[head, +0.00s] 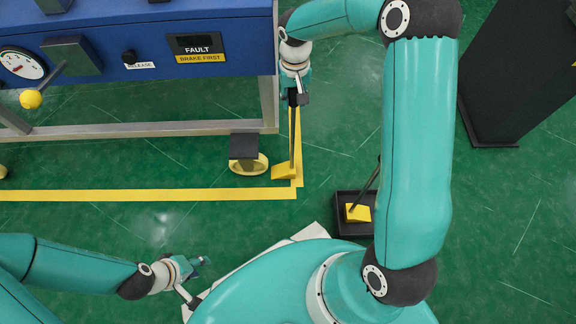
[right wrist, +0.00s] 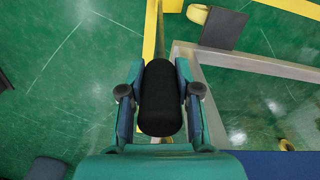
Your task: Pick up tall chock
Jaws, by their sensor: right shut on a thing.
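The tall chock (head: 285,172) has a yellow wedge foot and a long, thin upright handle with a black grip (right wrist: 160,97). In the head view, its foot is beside the cart's caster wheel, over the yellow tape corner; I cannot tell whether it touches the floor. My right gripper (head: 295,97) is shut around the black grip, with a finger on each side in the right wrist view (right wrist: 161,100). My left gripper (head: 202,264) is low at the left, away from the chock; its jaw opening is unclear.
A second yellow chock (head: 357,213) with a leaning handle sits in a black tray (head: 342,225). The caster (head: 248,163) is close left of the tall chock, under the blue cart (head: 150,45). A dark panel (head: 515,75) stands at the right. Green floor between is clear.

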